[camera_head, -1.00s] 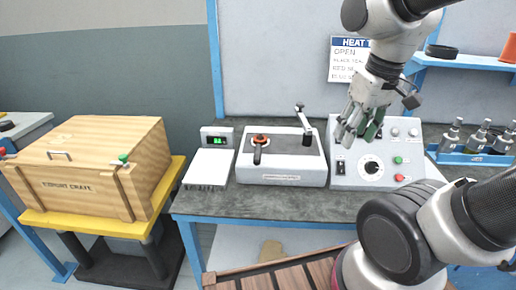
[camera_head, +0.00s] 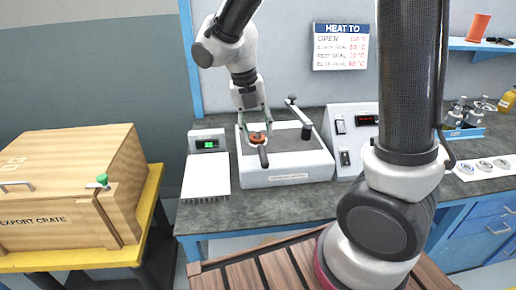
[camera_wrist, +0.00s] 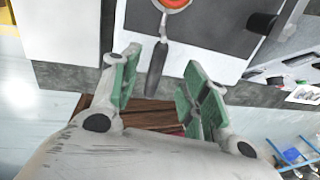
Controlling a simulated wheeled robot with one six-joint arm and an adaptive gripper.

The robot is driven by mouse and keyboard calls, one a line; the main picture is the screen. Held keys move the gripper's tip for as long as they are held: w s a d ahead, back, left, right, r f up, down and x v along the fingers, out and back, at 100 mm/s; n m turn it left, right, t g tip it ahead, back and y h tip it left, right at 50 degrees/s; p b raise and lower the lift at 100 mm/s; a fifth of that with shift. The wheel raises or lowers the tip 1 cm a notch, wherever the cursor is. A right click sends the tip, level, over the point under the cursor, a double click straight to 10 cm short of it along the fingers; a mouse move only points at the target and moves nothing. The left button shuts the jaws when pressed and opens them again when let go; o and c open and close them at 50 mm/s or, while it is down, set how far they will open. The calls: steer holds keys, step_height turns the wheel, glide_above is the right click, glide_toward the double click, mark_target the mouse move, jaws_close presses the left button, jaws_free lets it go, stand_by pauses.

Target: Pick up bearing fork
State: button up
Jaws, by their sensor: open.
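What looks like the bearing fork, a dark handle (camera_head: 264,157) joined to an orange-red ring (camera_head: 258,139), lies on the dark top of a white bench unit (camera_head: 288,172). In the wrist view the handle (camera_wrist: 157,68) points back towards me, with part of the ring (camera_wrist: 175,4) at the top edge. My gripper (camera_head: 255,122) is above the unit at the fork. In the wrist view its green-padded fingers (camera_wrist: 162,62) are open, one to each side of the handle, with gaps between. The exact height above the handle is unclear.
A black-handled lever (camera_head: 306,130) stands on the unit's right side. A white block with a green display (camera_head: 206,144) is to its left, and a control box (camera_head: 345,150) to its right, partly behind my arm. The export crate (camera_head: 70,200) stands at the left.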

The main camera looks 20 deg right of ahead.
mark_target(261, 147)
steer(key=f, duration=0.2)
steer(key=d+f, duration=0.1)
steer(key=f, duration=0.4)
steer(key=shift+d+f, duration=0.2)
steer(key=shift+f, duration=0.15)
jaws_close()
